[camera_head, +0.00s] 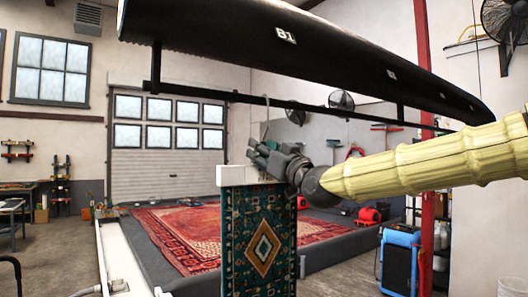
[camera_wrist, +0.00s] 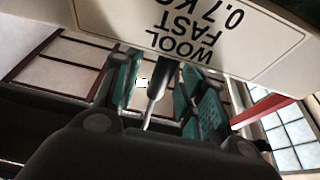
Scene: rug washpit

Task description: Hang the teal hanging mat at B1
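The teal hanging mat (camera_head: 260,232), with a cream and orange diamond pattern, hangs upright below its white header bar (camera_head: 240,174). My gripper (camera_head: 262,158) is at the top of this bar and appears shut on the mat's hanger stem. A thin hook rises above the gripper, close to the dark rail (camera_head: 280,103); I cannot tell whether they touch. The B1 label (camera_head: 285,35) is on the dark overhead beam, above the rail. In the wrist view the fingers (camera_wrist: 158,95) flank a metal stem (camera_wrist: 156,92), beside the header's upside-down white label (camera_wrist: 225,30).
The dark overhead beam (camera_head: 345,62) and its brackets span the space above my arm. A red patterned rug (camera_head: 185,232) lies in the pit behind the mat. A blue and black machine (camera_head: 400,258) stands at right, near a red post (camera_head: 425,230).

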